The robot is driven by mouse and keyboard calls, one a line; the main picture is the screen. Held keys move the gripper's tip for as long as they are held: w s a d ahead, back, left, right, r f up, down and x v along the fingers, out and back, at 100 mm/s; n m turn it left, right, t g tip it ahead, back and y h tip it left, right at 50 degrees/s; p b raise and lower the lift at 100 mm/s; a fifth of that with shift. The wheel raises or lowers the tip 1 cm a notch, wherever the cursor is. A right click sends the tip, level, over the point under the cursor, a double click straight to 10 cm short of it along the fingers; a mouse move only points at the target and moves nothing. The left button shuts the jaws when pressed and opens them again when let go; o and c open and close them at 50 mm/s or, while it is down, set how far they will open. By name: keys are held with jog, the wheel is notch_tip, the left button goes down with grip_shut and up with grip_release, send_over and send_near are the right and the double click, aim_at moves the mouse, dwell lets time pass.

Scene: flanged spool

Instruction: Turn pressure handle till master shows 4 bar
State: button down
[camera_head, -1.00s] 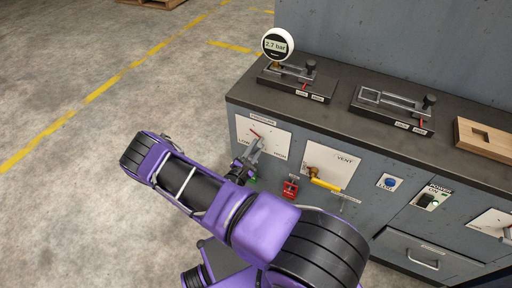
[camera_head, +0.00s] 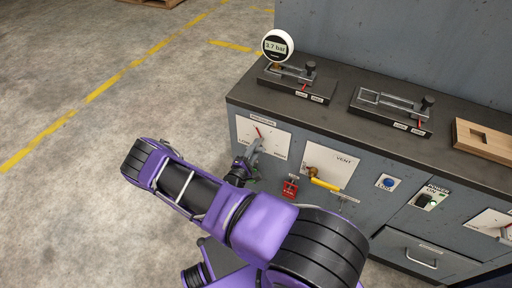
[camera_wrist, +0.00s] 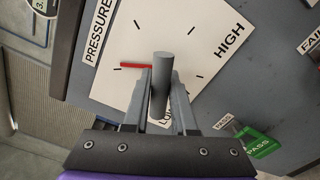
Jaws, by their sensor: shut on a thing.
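The master gauge (camera_head: 277,46) stands on the bench top at the left and its round display reads 3.7 bar. The pressure handle is on the white LOW–HIGH plate (camera_head: 278,137) on the bench front. In the wrist view the handle shows as a grey rod (camera_wrist: 162,75) with a red pointer (camera_wrist: 135,65) beside it. My gripper (camera_wrist: 161,108) is shut on the handle, with one finger on each side of the rod. In the head view my gripper (camera_head: 250,160) is small and partly hidden by my purple arm.
A green PASS tag (camera_wrist: 262,145) is close to the right of my gripper. The floor at left is clear.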

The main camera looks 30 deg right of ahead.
dwell(0.4)
jog(key=c, duration=0.8)
grip_release()
jog(key=shift+o, duration=0.2)
jog(key=v, duration=1.7)
jog(key=shift+a+b, duration=0.2)
jog(key=shift+b, duration=0.1)
jog(key=shift+s+f, duration=0.1)
jog(key=shift+s, duration=0.05)
